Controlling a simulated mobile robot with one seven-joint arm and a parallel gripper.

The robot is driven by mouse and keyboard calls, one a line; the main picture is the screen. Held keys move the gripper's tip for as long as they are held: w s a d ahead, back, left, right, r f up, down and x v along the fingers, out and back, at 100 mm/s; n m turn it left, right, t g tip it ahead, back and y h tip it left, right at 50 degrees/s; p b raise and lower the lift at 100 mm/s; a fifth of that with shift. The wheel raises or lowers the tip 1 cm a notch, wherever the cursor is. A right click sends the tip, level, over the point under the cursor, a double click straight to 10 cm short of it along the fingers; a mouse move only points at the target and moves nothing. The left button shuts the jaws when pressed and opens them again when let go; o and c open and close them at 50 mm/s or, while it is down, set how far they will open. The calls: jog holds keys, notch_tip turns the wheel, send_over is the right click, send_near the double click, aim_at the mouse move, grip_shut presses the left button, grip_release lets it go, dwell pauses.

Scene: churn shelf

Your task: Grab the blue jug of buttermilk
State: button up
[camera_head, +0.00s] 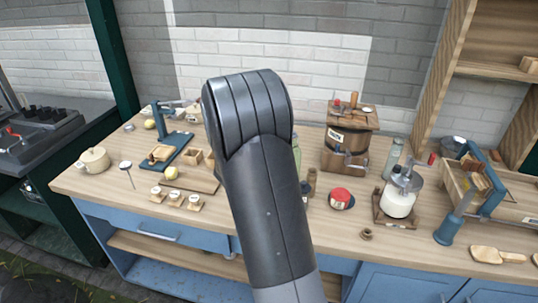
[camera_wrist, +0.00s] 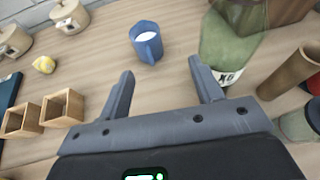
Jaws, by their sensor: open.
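The blue jug (camera_wrist: 147,44) stands upright on the wooden worktop in the wrist view, with white liquid inside its open top. It is just beyond my gripper (camera_wrist: 161,69), slightly left of the middle between the fingertips. My gripper is open and nothing is between its fingers. The jug appears apart from both fingers. In the head view my arm covers the middle of the worktop, and neither the jug nor my fingers can be made out there.
A green jar (camera_wrist: 224,45) stands close to the right finger. A brown cylinder (camera_wrist: 292,70) is farther right. Small wooden boxes (camera_wrist: 62,107) and a yellow lump (camera_wrist: 43,64) lie left. A wooden churn (camera_head: 346,140) stands at the back. Bare worktop surrounds the jug's left side.

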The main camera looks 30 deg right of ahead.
jog(key=shift+w+d+f+n+t, duration=0.1)
jog(key=shift+w+f+n+t, duration=0.1)
jog(key=shift+w+f+n, duration=0.3)
jog(key=shift+w+f+n+t, duration=0.2)
jog(key=shift+w+f+n, duration=0.15)
jog(key=shift+f, duration=0.25)
jog(key=shift+n, duration=0.25)
jog(key=x, duration=0.4)
jog(key=shift+w+d+f, duration=0.1)
jog(key=shift+w+f, duration=0.15)
jog(key=shift+w+x, duration=0.25)
jog(key=shift+x, duration=2.85)
jog(key=shift+r, duration=0.1)
grip_shut()
jog(key=shift+r, duration=0.15)
jog(key=shift+r, duration=4.8)
